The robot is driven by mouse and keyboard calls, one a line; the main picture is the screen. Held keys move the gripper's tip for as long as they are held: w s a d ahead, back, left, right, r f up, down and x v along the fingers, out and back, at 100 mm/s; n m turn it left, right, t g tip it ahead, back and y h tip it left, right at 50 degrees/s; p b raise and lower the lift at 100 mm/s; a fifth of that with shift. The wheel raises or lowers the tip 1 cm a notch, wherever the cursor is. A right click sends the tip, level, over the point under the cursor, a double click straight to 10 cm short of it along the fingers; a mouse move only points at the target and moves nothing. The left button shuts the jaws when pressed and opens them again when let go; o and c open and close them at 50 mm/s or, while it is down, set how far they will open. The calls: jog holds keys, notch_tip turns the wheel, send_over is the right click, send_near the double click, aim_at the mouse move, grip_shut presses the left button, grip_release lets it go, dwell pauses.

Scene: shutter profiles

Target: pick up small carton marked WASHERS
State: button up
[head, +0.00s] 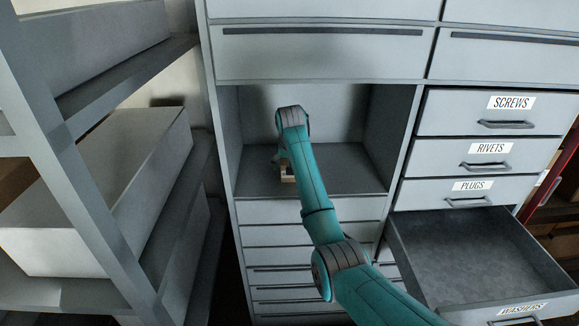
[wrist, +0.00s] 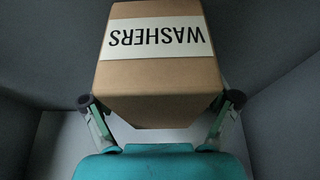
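The small carton marked WASHERS (wrist: 160,75) is brown cardboard with a white label, which reads upside down in the wrist view. It sits inside the open cabinet compartment. In the head view only a small part of the carton (head: 288,172) shows below my gripper (head: 281,158); my arm hides the rest. In the wrist view my gripper (wrist: 162,101) is open, with one finger on each side of the carton's near end. A narrow gap shows at the right finger. Contact at the left finger is hard to tell.
The compartment (head: 345,165) has close side walls and a shelf floor. At right, a pulled-out, empty drawer labelled WASHERS (head: 470,255) juts out below the SCREWS, RIVETS and PLUGS drawers. A grey rack (head: 60,150) with a large pale box (head: 110,190) stands at left.

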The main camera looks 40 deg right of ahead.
jog(key=c, duration=1)
jog(key=shift+r, duration=0.1)
jog(key=shift+c, duration=0.2)
